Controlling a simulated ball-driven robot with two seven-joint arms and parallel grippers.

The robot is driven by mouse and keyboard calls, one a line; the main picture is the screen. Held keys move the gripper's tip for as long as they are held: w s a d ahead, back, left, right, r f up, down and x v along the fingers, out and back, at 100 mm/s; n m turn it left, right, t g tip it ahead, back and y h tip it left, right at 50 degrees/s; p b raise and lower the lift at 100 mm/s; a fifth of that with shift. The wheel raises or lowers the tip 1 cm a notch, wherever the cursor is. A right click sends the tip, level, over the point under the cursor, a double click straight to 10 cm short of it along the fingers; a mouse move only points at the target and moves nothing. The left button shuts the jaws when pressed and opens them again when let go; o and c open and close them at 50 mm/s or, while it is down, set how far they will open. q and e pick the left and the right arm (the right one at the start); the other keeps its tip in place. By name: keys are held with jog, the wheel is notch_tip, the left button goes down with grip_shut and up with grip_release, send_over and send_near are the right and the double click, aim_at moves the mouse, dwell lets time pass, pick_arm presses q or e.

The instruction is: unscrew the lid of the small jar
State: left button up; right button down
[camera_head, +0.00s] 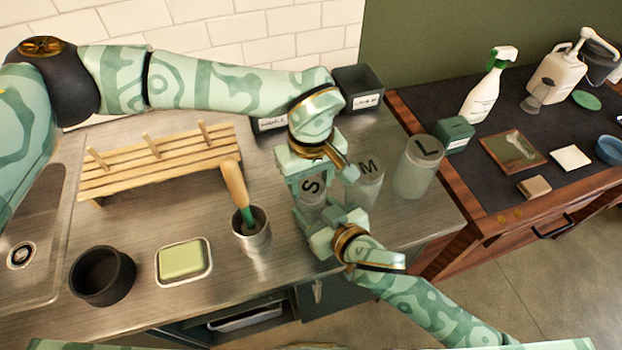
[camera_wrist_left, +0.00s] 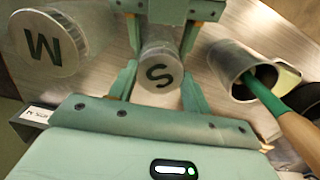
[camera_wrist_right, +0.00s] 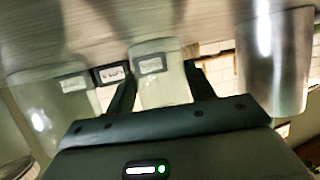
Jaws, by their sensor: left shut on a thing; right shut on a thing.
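The small jar (camera_head: 314,197) has a grey lid (camera_head: 312,186) marked S and stands on the steel counter between my two grippers. My left gripper (camera_head: 309,178) is over the jar from behind, its fingers shut on the lid. The left wrist view shows the S lid (camera_wrist_left: 159,74) between both fingers (camera_wrist_left: 159,88). My right gripper (camera_head: 322,212) is shut on the jar's body from the front. The right wrist view shows the clear jar body (camera_wrist_right: 160,82) between its fingers (camera_wrist_right: 160,85). The lid appears seated on the jar.
Jars marked M (camera_head: 367,180) and L (camera_head: 419,168) stand close on the right. A metal cup (camera_head: 252,236) with a wooden-handled tool stands on the left. A wooden rack (camera_head: 160,168), soap dish (camera_head: 184,261) and black bowl (camera_head: 102,276) are farther left.

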pick_arm(q)
jog(key=n, duration=0.6)
jog(key=shift+n, duration=0.4)
jog(key=n, duration=0.6)
jog(key=shift+n, duration=0.3)
jog(key=n, duration=0.6)
jog(key=shift+n, duration=0.3)
jog(key=n, duration=1.9)
jog(key=shift+r+n, duration=0.1)
jog(key=shift+n, duration=0.2)
jog(key=n, duration=0.4)
jog(key=shift+w, duration=0.1)
jog(key=shift+r, duration=0.2)
